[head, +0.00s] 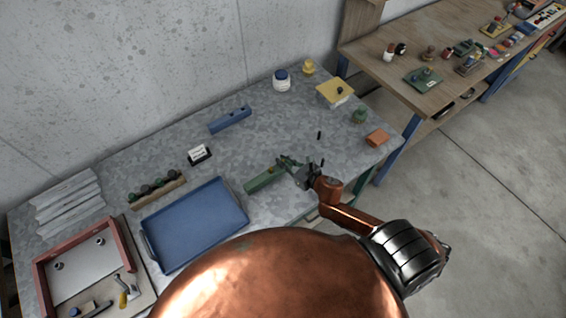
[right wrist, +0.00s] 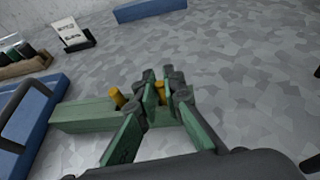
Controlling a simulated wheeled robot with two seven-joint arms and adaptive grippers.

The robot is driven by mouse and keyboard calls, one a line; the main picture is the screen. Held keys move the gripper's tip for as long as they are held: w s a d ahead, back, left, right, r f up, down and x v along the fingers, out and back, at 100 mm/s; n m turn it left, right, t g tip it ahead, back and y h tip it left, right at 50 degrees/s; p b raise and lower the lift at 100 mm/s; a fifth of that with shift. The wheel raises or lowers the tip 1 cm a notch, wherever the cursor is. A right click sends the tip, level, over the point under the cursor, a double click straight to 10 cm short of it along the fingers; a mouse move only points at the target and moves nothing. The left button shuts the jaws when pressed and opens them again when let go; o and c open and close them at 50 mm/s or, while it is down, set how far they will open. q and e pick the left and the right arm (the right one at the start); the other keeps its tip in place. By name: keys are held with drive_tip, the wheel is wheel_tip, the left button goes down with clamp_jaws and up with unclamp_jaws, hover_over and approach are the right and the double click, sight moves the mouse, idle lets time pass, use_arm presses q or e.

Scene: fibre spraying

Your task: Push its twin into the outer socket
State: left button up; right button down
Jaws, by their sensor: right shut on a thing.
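A long green block (head: 265,178) lies on the grey table, and it also shows in the right wrist view (right wrist: 80,117). One yellow peg (right wrist: 117,98) stands upright at the block, left of my fingers. My right gripper (head: 284,161) is over the right end of the block, shut on a second yellow peg (right wrist: 160,91) between its green-padded fingertips (right wrist: 162,95). The fingers hide the lower part of this peg and the block's end, so I cannot tell how deep it sits. My left gripper is not in view.
A blue tray (head: 150,243) lies left of the block. A blue block (head: 230,119), a small card stand (head: 199,154) and a rack of dark knobs (head: 157,191) are behind. A small black upright piece (head: 319,135) and orange block (head: 377,138) are to the right.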

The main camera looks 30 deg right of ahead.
drive_tip(key=c, duration=2)
unclamp_jaws()
drive_tip(key=shift+f, duration=0.1)
drive_tip(key=shift+c, duration=0.2)
drive_tip(key=shift+r, duration=0.25)
drive_tip(key=b+v, duration=0.1)
drive_tip(key=v, duration=1.1)
drive_tip(key=shift+f, duration=0.1)
